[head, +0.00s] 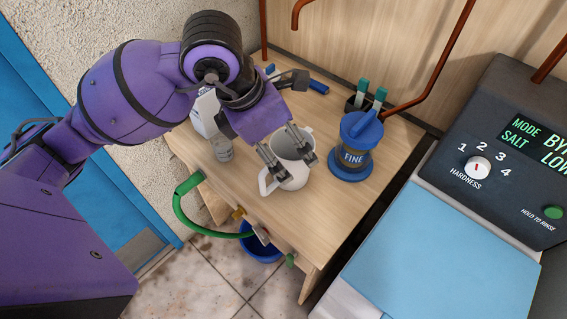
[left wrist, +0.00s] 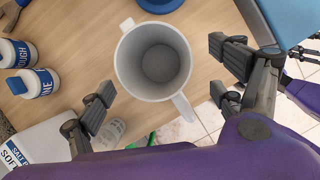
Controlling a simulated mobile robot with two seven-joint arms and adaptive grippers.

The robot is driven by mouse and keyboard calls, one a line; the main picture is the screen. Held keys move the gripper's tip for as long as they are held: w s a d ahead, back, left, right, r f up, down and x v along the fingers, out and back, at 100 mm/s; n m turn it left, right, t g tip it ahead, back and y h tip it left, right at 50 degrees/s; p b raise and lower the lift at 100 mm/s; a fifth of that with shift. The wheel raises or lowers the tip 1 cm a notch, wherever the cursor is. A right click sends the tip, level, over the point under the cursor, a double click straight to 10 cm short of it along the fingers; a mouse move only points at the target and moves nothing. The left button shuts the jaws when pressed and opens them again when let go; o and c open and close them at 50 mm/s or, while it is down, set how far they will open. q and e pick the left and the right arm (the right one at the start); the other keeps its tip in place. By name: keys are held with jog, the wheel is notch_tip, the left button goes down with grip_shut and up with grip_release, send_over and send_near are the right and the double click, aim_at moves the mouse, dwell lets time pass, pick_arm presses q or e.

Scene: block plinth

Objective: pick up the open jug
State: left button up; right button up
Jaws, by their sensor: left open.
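The open jug (head: 296,146) is white, upright and empty, standing on the wooden top near its front edge. Its handle points to the front left in the head view. In the left wrist view I look down into the jug (left wrist: 153,62), and its handle shows at the lower right. My left gripper (head: 292,164) is open, low over the jug, its fingers apart on either side of it. The fingers also show in the left wrist view (left wrist: 163,88), left and right of the jug. I cannot tell whether they touch it.
A white container (head: 206,115) stands to the left. A grey control unit (head: 500,150) is at the right. A green hose (head: 185,215) and a blue bucket (head: 262,247) are below the front edge.

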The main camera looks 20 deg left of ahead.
aim_at(292, 157)
pick_arm(q)
jog(key=x, duration=0.6)
jog(key=shift+w+a, duration=0.15)
jog(key=shift+a, duration=0.05)
jog(key=shift+w+d+f, duration=0.1)
jog(key=shift+w+f, duration=0.05)
jog(key=shift+f, duration=0.2)
pick_arm(e)
jog(key=shift+w+r, duration=0.15)
jog(key=shift+w, duration=0.6)
pick_arm(q)
jog(key=shift+c, duration=0.3)
jog(key=c, duration=1.3)
pick_arm(e)
jog(key=shift+s+d, duration=0.15)
jog(key=shift+s, duration=0.35)
